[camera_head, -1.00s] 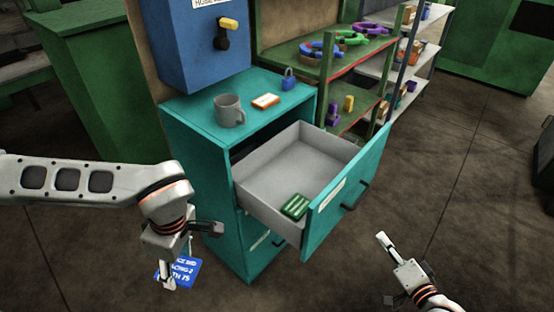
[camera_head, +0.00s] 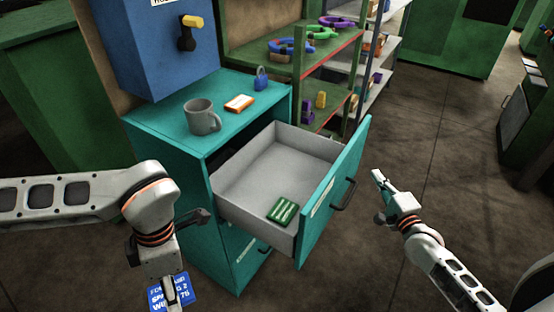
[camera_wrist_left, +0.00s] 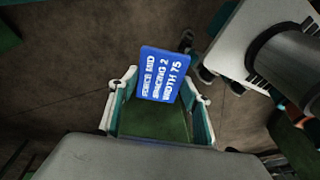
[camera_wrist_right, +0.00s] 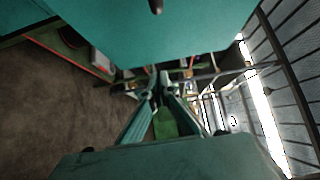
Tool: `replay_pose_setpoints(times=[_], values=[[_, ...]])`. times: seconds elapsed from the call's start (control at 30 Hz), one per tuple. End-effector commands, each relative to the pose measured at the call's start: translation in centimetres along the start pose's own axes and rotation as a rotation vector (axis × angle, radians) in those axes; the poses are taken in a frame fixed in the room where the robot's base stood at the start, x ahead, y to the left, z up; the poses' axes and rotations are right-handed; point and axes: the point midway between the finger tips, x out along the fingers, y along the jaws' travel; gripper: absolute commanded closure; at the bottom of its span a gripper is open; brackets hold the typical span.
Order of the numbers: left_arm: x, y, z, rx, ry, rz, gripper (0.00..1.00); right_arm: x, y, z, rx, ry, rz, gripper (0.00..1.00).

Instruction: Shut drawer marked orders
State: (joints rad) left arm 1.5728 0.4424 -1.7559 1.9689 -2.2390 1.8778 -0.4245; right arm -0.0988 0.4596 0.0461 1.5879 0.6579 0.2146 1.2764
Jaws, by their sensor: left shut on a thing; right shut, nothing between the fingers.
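The top drawer (camera_head: 312,238) of the teal cabinet (camera_head: 190,165) is pulled well out; its front has a white label, too small to read, and a dark handle (camera_head: 345,193). A green striped block (camera_head: 282,210) lies inside near the front. My right gripper (camera_head: 378,176) is shut and empty, to the right of the drawer front and apart from it. In the right wrist view, a teal panel (camera_wrist_right: 160,35) fills the top. My left gripper (camera_head: 171,300) is shut on a blue card (camera_head: 184,288) with white text, left of the cabinet; the card also shows in the left wrist view (camera_wrist_left: 162,75).
A grey mug (camera_head: 202,118), an orange-and-white box (camera_head: 239,103) and a blue padlock (camera_head: 261,78) stand on the cabinet top. A lower drawer (camera_head: 240,262) sits below. Green shelves (camera_head: 300,62) with coloured rings stand behind. Floor (camera_head: 440,150) to the right is clear.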

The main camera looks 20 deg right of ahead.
Motion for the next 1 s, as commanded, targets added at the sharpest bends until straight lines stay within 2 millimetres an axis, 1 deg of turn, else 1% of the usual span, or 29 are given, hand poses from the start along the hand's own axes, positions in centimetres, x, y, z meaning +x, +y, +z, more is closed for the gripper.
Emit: replay_pose_setpoints(times=[0.03, 0.1, 0.2, 0.33, 0.5, 1.0], values=[[0.5, 0.0, 0.1, 0.001, 0.001, -0.006, 0.73, 1.0, 0.2, 0.0, 0.000, 0.000, 0.000, 1.00], [0.8, -0.1, 0.1, 0.002, 0.002, -0.009, 0.73, 2.1, 0.1, 0.0, 0.001, 0.000, 0.000, 1.00], [0.7, -0.1, 0.1, 0.002, 0.002, -0.008, 0.73, 3.1, 0.1, 1.3, 0.004, 0.001, 0.000, 1.00], [0.8, -0.1, 0.1, 0.002, 0.002, -0.009, 0.73, 4.0, 0.1, 2.3, 0.001, 0.000, 0.000, 1.00], [0.8, -0.1, 0.1, 0.002, 0.002, -0.009, 0.73, 4.5, 0.0, 2.8, 0.000, 0.000, 0.001, 1.00], [0.6, 0.0, 0.1, 0.002, 0.001, -0.006, 0.73, 4.7, 0.0, 3.0, 0.000, 0.000, 0.001, 1.00]])
